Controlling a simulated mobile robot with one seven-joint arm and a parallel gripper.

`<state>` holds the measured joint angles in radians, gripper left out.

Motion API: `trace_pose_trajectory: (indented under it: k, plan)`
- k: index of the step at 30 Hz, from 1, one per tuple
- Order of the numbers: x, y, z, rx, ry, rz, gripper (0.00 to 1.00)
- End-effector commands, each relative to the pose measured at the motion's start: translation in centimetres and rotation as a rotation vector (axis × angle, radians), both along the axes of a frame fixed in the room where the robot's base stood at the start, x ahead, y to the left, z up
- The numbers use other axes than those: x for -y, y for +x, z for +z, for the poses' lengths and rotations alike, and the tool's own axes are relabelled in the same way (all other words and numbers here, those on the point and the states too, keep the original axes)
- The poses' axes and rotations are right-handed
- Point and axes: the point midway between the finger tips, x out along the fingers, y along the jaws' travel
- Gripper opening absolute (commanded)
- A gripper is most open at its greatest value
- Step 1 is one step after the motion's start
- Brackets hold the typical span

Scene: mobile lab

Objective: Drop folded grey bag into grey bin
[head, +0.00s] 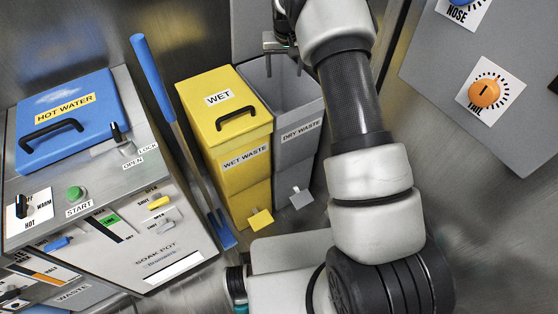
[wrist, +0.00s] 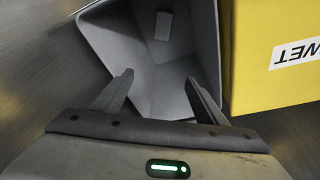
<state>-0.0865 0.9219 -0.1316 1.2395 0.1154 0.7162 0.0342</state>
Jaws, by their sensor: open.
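The grey bin (head: 294,128), labelled DRY WASTE, stands open-topped to the right of the yellow bin in the head view. It also fills the middle of the wrist view (wrist: 108,38). My gripper (head: 283,68) is over its mouth, pointing down. In the wrist view my gripper (wrist: 158,82) has its two fingers spread apart with nothing between them. A small light-grey rectangular piece (wrist: 162,26) lies inside the bin, beyond the fingertips. It looks like the folded grey bag, though its folds are too small to tell.
The yellow wet waste bin (head: 228,125) with its lid shut touches the grey bin's left side. A blue-handled tool (head: 160,85) leans left of it, beside the hot-water unit (head: 66,115). A grey panel with an orange knob (head: 484,93) is at right.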

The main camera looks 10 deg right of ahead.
Motion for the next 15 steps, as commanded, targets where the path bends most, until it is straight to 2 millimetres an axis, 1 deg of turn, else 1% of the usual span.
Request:
trace_pose_trajectory:
  k: [1, 6, 12, 15]
  plan:
    - [-0.1, -0.3, 1.6, 0.003, 0.001, 0.000, 0.66]
    - [-0.2, -1.4, 5.8, 0.004, 0.000, 0.001, 0.66]
    - [-0.3, -2.7, 10.2, 0.001, -0.001, 0.002, 0.66]
    - [-0.3, -3.2, 11.9, 0.002, 0.001, 0.001, 0.66]
